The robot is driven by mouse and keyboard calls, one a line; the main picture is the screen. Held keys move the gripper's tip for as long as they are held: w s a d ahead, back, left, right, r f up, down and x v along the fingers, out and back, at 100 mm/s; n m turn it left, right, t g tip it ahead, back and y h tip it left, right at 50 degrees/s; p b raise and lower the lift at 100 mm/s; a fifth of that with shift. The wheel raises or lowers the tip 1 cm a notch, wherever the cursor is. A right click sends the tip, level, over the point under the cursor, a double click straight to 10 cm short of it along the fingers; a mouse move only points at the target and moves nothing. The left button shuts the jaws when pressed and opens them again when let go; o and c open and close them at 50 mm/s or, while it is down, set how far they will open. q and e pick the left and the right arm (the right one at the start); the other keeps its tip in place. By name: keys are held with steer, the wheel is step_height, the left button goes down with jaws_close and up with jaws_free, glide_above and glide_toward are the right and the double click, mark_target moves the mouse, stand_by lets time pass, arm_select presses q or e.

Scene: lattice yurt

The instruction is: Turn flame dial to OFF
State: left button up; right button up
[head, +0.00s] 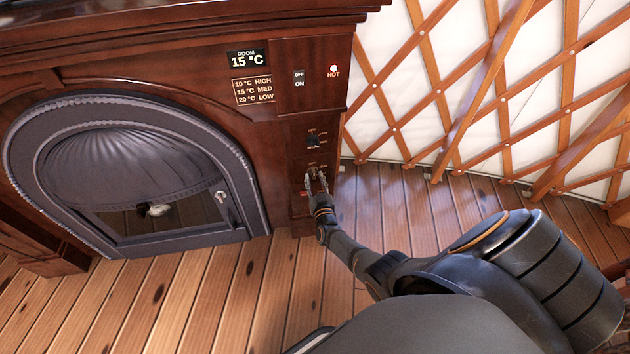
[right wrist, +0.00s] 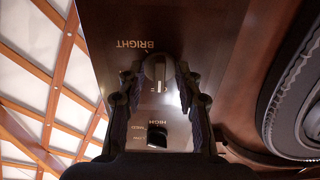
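My right gripper (head: 316,176) is at the lower part of the control panel (head: 322,76) on the dark wooden fireplace. In the right wrist view my right gripper (right wrist: 156,78) has its fingers apart, one on each side of a silver dial (right wrist: 155,70), with a visible gap to it. The word BRIGHT stands beside this dial, upside down in that view. A dark knob (right wrist: 157,140) with HIGH and MED labels lies nearer the palm. A dark dial (head: 312,141) shows above the gripper in the head view. No flame label is readable. My left gripper is out of view.
A ROOM 15 °C display (head: 247,60), an OFF/ON switch (head: 299,78) and a lit red HOT lamp (head: 334,69) are higher on the fireplace. The arched stove door (head: 175,235) is left of the panel. Lattice wall (head: 440,80) stands to the right; the plank floor (head: 220,300) is clear.

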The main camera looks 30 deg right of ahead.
steer(key=shift+s, duration=0.15)
steer(key=v, duration=1.1)
steer(key=shift+s+a, duration=0.2)
steer(key=shift+s, duration=0.1)
